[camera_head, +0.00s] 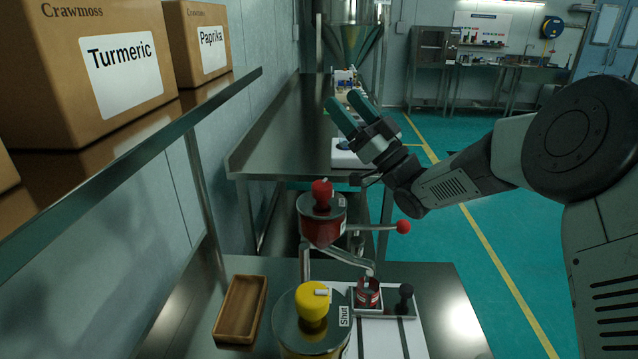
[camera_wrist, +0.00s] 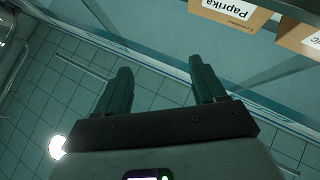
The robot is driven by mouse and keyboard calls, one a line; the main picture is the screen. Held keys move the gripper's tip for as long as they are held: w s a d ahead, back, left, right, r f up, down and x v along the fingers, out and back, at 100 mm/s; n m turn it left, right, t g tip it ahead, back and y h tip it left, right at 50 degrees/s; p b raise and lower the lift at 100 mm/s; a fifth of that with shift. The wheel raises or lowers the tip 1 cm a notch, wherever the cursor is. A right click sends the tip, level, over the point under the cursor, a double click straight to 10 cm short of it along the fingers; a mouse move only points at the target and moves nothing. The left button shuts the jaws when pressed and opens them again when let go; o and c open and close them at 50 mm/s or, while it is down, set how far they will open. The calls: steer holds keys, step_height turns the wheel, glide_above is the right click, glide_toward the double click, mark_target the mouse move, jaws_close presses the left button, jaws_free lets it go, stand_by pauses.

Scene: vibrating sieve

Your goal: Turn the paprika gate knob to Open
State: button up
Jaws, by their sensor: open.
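A red knob (camera_head: 322,190) sits on top of a round metal and red hopper (camera_head: 322,230) near the middle of the head view. No readable label shows beside it, so its setting cannot be told. A yellow knob (camera_head: 313,302) sits on a nearer metal hopper (camera_head: 288,335), with a white "Shut" label (camera_head: 344,317) to its right. My gripper (camera_head: 345,100) is open and empty, raised above and beyond the red knob and apart from it. In the wrist view my gripper (camera_wrist: 160,65) shows two spread fingers with nothing between them; neither knob is visible there.
A red-balled lever (camera_head: 403,227) sticks out right of the red hopper. A wooden tray (camera_head: 240,310) and a small red container (camera_head: 367,292) are on the near table. A shelf at left holds Turmeric (camera_head: 120,60) and Paprika (camera_head: 205,48) boxes. Free space lies around my gripper.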

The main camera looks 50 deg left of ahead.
step_height(320, 180, down, 6)
steer(key=s+d+m+t+h, duration=0.25)
steer(key=m+t, duration=0.45)
steer(key=t, duration=0.4)
steer(key=t+h, duration=0.1)
steer(key=h, duration=0.5)
glide_toward(319, 185)
steer(key=shift+w+a+f, duration=0.45)
steer(key=shift+w+a, duration=0.1)
steer(key=shift+a+f, duration=0.1)
steer(key=shift+a, duration=0.05)
steer(key=x, duration=1)
steer(key=shift+w+a, duration=0.1)
steer(key=shift+w, duration=0.05)
